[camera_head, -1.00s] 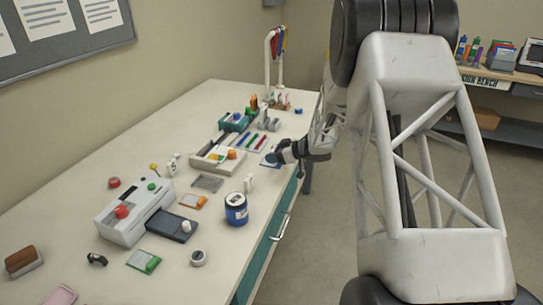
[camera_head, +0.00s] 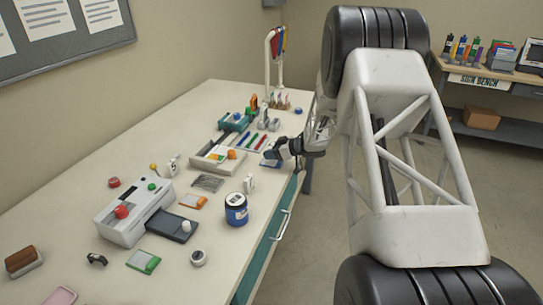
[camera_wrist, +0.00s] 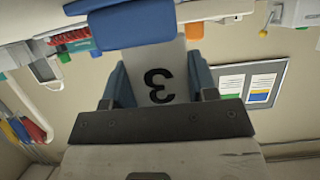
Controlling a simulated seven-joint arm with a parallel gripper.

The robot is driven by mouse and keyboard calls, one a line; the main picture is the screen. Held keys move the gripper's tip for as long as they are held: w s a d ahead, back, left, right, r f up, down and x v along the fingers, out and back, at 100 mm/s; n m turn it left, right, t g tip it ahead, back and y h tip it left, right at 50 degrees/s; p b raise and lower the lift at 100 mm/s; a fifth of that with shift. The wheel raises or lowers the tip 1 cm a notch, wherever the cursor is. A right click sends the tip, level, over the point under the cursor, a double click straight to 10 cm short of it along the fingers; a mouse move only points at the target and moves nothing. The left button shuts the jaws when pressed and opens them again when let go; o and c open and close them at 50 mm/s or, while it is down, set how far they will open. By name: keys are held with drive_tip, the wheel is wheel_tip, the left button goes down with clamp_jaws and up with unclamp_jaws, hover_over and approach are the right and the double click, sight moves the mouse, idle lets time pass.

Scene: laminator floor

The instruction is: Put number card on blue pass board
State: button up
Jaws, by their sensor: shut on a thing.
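The number card (camera_wrist: 157,88) is a pale plate with a black 3, upside down in the wrist view. My gripper (camera_wrist: 160,80) is shut on it, one blue finger on each side. The blue pass board (camera_wrist: 135,24) lies just beyond the card's far end in the wrist view; I cannot tell whether they touch. The card is not clearly visible there.
A tray (camera_head: 215,160) and coloured pens (camera_head: 250,143) lie left of the gripper. A rack with hanging coloured strips (camera_head: 278,45) stands behind.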

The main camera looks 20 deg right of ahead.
drive_tip(key=shift+f, duration=0.95)
drive_tip(key=shift+f, duration=0.15)
drive_tip(key=o, duration=0.9)
drive_tip(key=shift+d+r, duration=0.1)
drive_tip(key=shift+r, duration=0.1)
drive_tip(key=v, duration=1.1)
drive_tip(key=shift+s+d, duration=0.3)
drive_tip(key=shift+s, duration=0.05)
drive_tip(key=shift+r, duration=0.1)
